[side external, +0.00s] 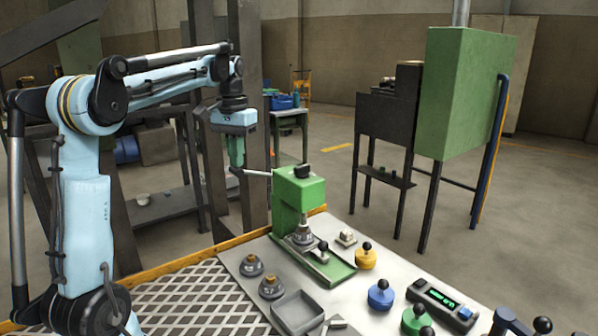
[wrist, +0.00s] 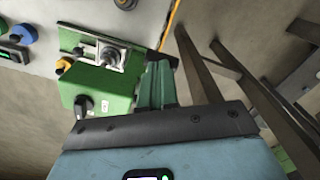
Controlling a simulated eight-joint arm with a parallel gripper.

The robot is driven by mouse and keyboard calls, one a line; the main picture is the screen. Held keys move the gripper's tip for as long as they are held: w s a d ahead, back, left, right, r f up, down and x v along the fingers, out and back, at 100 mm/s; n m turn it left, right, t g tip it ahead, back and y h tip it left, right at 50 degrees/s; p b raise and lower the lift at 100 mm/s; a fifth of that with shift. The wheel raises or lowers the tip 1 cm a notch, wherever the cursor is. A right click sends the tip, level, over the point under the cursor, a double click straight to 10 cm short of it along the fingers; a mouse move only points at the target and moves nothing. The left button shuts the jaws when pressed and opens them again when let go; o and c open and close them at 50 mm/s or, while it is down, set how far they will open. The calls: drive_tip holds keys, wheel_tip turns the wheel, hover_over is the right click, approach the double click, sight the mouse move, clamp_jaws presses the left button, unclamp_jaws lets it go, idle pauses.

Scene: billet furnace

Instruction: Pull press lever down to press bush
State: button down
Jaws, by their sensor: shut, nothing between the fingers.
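The green press (side external: 312,195) stands on the bench with a black knob on top; it also shows in the wrist view (wrist: 92,88). Its pale lever (side external: 258,173) sticks out to the left, nearly level. My gripper (side external: 237,165) points down at the lever's outer end, its green fingers shut with nothing between them. I cannot tell whether they touch the lever. In the wrist view the fingers (wrist: 157,88) are beside the press, and I cannot make out the lever there. A grey metal part (side external: 303,236), perhaps the bush, sits under the ram on the press base.
Two grey pieces with brass tops (side external: 271,287) and a grey tray (side external: 298,312) are on the bench in front of the press. Yellow (side external: 366,259) and blue (side external: 381,295) knobs stand to the right. A dark steel post (side external: 250,75) rises behind my gripper.

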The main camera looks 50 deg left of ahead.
drive_tip(key=shift+s+f, duration=0.15)
drive_tip(key=shift+f, duration=0.35)
idle(0.4)
drive_tip(key=shift+s+f, duration=0.1)
drive_tip(key=shift+f, duration=0.15)
drive_tip(key=shift+s+f, duration=0.2)
drive_tip(key=shift+f, duration=0.35)
idle(0.8)
drive_tip(key=shift+r, duration=3.3)
wheel_tip(320, 180, up, 5)
